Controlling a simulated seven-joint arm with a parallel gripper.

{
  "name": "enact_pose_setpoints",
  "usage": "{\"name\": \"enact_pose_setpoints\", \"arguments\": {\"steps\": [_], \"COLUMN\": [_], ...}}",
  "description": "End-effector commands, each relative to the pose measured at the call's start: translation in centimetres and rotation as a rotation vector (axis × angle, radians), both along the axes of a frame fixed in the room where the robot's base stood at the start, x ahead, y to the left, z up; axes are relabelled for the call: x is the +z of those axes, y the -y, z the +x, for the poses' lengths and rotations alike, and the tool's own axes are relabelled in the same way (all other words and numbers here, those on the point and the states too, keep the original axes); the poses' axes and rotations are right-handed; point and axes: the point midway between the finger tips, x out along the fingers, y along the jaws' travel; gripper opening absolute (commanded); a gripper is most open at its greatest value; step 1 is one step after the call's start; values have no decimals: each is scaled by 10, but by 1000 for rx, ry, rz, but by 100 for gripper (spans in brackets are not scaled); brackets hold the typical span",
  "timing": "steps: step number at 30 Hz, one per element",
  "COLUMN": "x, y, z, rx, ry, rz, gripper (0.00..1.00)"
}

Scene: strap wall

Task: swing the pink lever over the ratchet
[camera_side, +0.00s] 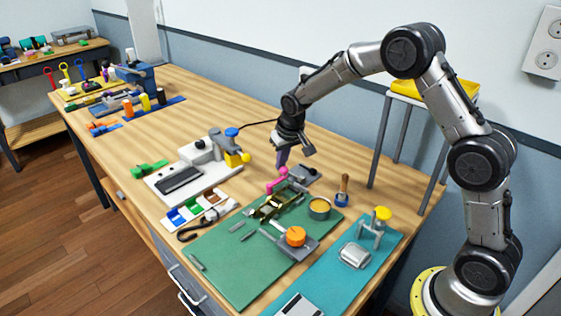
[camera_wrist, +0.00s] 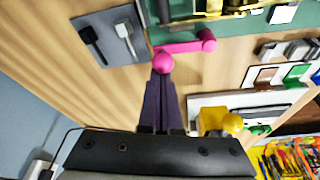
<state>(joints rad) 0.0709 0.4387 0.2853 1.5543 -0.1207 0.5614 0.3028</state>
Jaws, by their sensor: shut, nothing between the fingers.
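The pink lever (camera_side: 276,181) stands at the back end of the olive-and-gold ratchet (camera_side: 273,205) on the green mat. In the wrist view the pink lever (camera_wrist: 186,47) shows a round ball end and a bar running right to a thicker end. The gold ratchet (camera_wrist: 205,8) is partly cut off at the top edge. My gripper (camera_side: 282,160) points down just above the lever. Its purple fingers (camera_wrist: 162,90) are shut and empty, with their tips at the ball in the wrist view. I cannot tell whether they touch it.
A grey plate (camera_side: 305,176) with small levers lies right of the pink lever. A round tin (camera_side: 319,208) and a wooden-handled tool (camera_side: 344,190) stand nearby. A white device with a yellow part (camera_side: 236,158) stands left.

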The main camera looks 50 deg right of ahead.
Motion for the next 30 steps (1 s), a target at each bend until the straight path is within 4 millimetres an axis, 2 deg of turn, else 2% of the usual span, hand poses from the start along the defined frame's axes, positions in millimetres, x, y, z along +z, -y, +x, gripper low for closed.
{"name": "enact_pose_setpoints", "arguments": {"steps": [11,30], "x": [0,0], "y": [0,-7], "z": [-9,-43], "rx": [-126,-710], "ry": [-2,1], "rz": [-1,-2], "gripper": [0,0]}}
